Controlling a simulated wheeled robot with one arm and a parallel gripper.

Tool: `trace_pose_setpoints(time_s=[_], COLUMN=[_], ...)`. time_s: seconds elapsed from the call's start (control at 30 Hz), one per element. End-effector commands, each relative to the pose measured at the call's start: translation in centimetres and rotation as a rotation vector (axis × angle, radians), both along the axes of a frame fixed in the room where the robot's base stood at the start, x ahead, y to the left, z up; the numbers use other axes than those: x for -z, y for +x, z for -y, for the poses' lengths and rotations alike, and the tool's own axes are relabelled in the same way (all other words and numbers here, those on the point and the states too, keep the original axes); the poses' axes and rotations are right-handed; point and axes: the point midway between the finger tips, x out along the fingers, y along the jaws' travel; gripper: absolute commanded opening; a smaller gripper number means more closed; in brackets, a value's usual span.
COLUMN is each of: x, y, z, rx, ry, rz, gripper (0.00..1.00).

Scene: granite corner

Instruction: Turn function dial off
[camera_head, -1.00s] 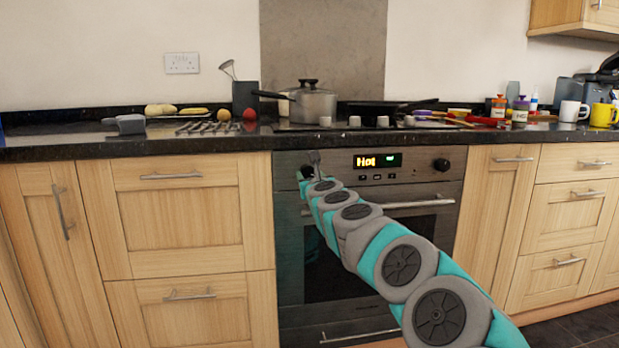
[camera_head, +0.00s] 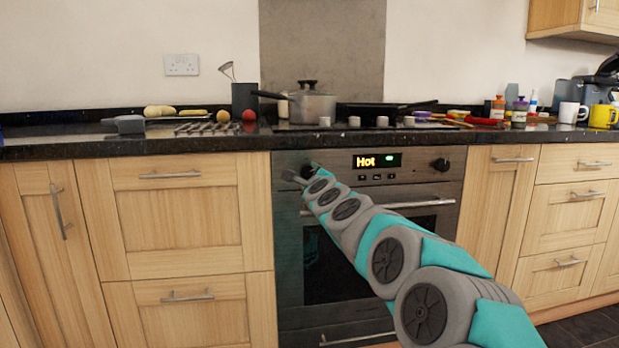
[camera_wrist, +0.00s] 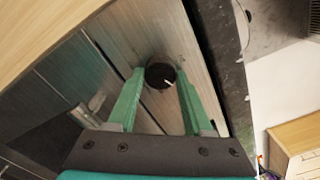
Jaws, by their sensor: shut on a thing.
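The oven (camera_head: 335,255) is built in under the worktop, with a lit display (camera_head: 377,161) that reads "Hot" and a green light. In the wrist view a black round dial (camera_wrist: 160,76) with a white pointer mark sits on the steel panel. My gripper (camera_wrist: 161,82) has its green fingers on either side of this dial, shut on it. In the head view my gripper (camera_head: 297,177) is at the left end of the oven panel, and my arm hides most of that dial. A second black dial (camera_head: 440,165) is at the right end of the panel.
The oven door handle (camera_head: 400,205) runs below the panel, behind my arm. The black worktop (camera_head: 130,145) overhangs above, with a saucepan (camera_head: 312,104) and hob knobs on it. Wooden drawers (camera_head: 185,215) flank the oven.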

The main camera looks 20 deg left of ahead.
Motion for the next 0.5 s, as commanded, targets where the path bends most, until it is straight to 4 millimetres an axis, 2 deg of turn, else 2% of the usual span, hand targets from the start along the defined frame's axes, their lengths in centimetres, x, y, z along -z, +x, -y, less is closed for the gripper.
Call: trace_pose_setpoints(time_s=[0.5], x=[-0.01], y=[0.05], z=[0.04], rx=[-0.001], ry=[-0.420], rz=[0.256], gripper=[0.00])
